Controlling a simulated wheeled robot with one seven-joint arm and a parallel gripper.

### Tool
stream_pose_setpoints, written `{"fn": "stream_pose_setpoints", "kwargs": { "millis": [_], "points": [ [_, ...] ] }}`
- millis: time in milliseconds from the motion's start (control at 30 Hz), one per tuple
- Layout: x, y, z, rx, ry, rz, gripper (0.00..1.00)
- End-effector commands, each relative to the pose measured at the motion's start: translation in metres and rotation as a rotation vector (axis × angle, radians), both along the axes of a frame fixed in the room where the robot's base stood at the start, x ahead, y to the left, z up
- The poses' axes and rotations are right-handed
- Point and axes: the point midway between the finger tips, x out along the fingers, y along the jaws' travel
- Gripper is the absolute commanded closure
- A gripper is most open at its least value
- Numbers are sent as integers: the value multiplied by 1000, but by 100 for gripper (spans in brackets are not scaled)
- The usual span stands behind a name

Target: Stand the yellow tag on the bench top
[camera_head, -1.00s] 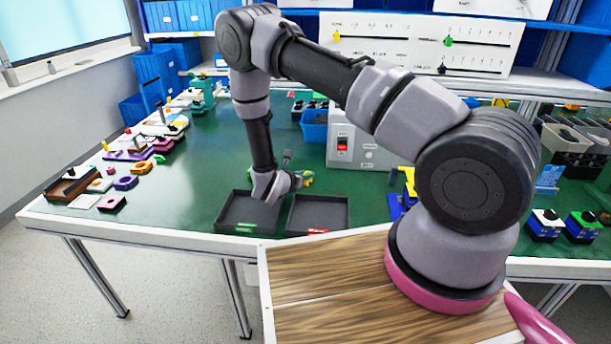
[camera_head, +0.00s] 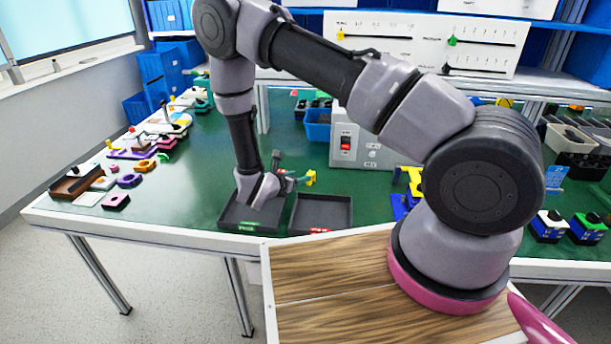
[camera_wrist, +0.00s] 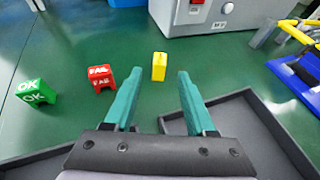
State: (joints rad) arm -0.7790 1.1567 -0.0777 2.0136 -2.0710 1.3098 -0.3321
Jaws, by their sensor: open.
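The yellow tag (camera_wrist: 159,66) is on the green bench top (camera_wrist: 225,65) in the wrist view, ahead of my gripper and between its fingertips in the picture. It looks like a small block; I cannot tell whether it stands or lies. My gripper (camera_wrist: 155,78) has two teal fingers spread wide with nothing between them, apart from the tag. In the head view my gripper (camera_head: 303,181) is over the bench near the two trays, with yellow showing at its tips.
A red FAIL tag (camera_wrist: 101,78) and a green OK tag (camera_wrist: 36,92) stand left of the yellow one. Dark trays (camera_head: 321,213) lie below and beside my gripper. A grey box with a red switch (camera_head: 357,140) stands behind. Blue and yellow parts (camera_wrist: 298,72) lie right.

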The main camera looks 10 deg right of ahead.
Motion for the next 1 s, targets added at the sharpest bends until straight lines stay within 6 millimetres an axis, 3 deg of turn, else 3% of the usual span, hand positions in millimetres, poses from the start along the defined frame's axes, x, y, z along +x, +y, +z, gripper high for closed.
{"fn": "stream_pose_setpoints", "kwargs": {
  "millis": [233, 567, 667, 800, 1000],
  "points": [
    [-27, 24, 15, 1, -1, 1, 44],
    [-31, 24, 26, 15, -9, -27, 44],
    [-27, 12, 52, 70, -40, -120, 44],
    [-27, -23, 113, 217, -119, -362, 44],
    [-51, -75, 198, 480, -241, -753, 44]
  ]
}}
